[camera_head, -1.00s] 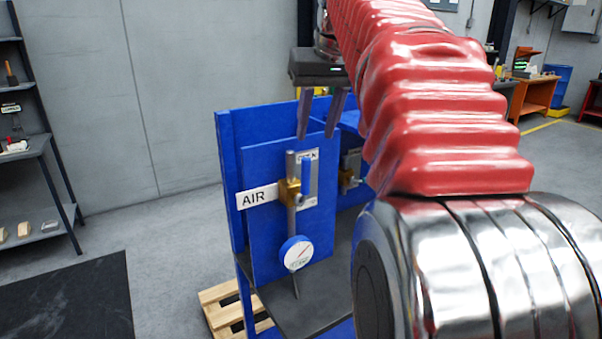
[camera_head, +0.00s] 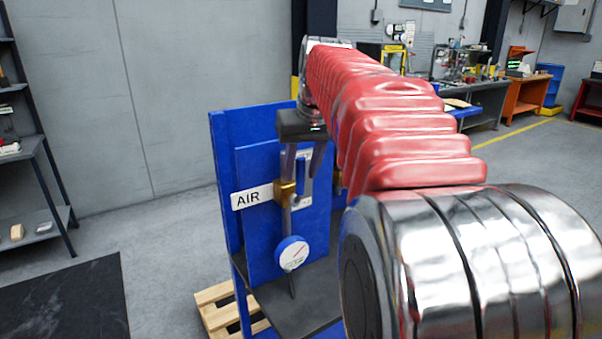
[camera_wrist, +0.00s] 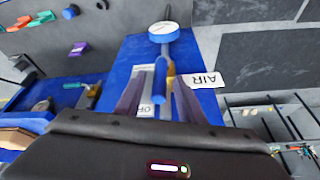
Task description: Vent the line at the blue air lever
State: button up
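The blue air lever (camera_wrist: 161,82) stands along its pipe at the brass valve (camera_head: 285,194), beside the white AIR label (camera_head: 252,197). In the head view the lever is partly covered by my gripper. My gripper (camera_head: 302,176) is at the front of the blue panel, fingers pointing down over the lever's upper part. In the wrist view my gripper (camera_wrist: 157,98) is open, with one finger on each side of the lever and gaps visible. I cannot tell whether either finger touches it. A round white gauge (camera_head: 292,253) sits on the pipe below the valve.
The blue panel (camera_head: 258,165) stands on a dark base plate by a wooden pallet (camera_head: 214,296). In the wrist view another fitting (camera_wrist: 88,97) sits left of the lever. A shelf (camera_head: 40,233) stands far left.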

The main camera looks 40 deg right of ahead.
jog(key=shift+x, duration=0.85)
grip_shut()
jog(key=shift+d, duration=0.1)
